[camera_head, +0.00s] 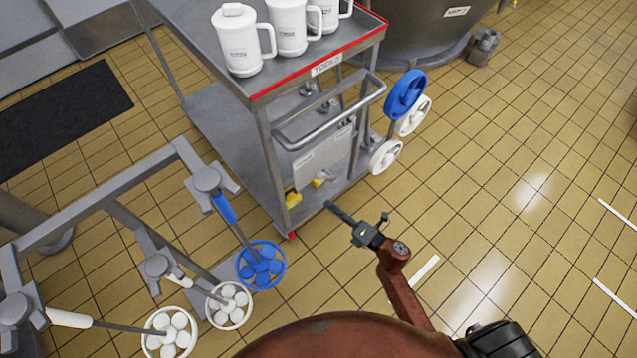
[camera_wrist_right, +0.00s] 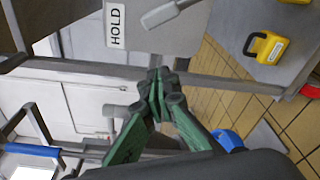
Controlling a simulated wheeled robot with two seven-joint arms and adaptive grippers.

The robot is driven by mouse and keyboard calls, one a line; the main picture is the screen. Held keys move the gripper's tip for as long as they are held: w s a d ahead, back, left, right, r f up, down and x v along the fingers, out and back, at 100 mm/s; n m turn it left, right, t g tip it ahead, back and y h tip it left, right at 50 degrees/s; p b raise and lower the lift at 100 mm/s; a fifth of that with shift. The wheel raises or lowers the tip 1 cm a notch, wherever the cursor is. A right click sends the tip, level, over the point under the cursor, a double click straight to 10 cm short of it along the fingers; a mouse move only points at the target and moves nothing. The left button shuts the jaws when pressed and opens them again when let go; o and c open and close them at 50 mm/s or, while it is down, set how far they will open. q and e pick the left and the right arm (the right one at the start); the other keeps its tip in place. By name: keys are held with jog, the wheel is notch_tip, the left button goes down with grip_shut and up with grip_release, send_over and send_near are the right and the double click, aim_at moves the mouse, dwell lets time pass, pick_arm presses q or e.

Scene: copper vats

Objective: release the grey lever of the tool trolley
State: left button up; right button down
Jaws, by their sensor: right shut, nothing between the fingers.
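The tool trolley (camera_head: 265,130) is a grey metal cart with a red-edged top. In the right wrist view, the grey lever (camera_wrist_right: 175,12) shows at the top edge, in front of a grey plate with a HOLD label (camera_wrist_right: 116,25). I cannot pick the lever out clearly in the head view. My right gripper (camera_head: 331,206) is at the near lower corner of the trolley, shut and empty. In the wrist view its green fingers (camera_wrist_right: 156,78) meet below the plate, apart from the lever. My left gripper is not in view.
White mugs (camera_head: 240,40) stand on the trolley top. Yellow items (camera_head: 293,199) lie on its lower shelf. A rack (camera_head: 110,195) with blue and white round-headed tools stands at the left. Blue and white wheels (camera_head: 405,95) are at the trolley's right. The tiled floor at the right is clear.

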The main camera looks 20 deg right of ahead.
aim_at(325, 176)
jog(key=b+x, duration=0.1)
jog(key=x, duration=0.4)
jog(key=b+x, duration=0.1)
jog(key=x, duration=0.4)
jog(key=shift+w+d+f+b, duration=0.2)
jog(key=shift+b, duration=0.2)
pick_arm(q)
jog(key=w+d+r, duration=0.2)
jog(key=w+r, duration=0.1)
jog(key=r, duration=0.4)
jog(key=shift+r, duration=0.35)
pick_arm(e)
jog(key=shift+w+d+r, duration=0.1)
jog(key=shift+d+r, duration=0.35)
jog(key=shift+d, duration=0.35)
jog(key=shift+d+r, duration=0.45)
jog(key=shift+d, duration=0.4)
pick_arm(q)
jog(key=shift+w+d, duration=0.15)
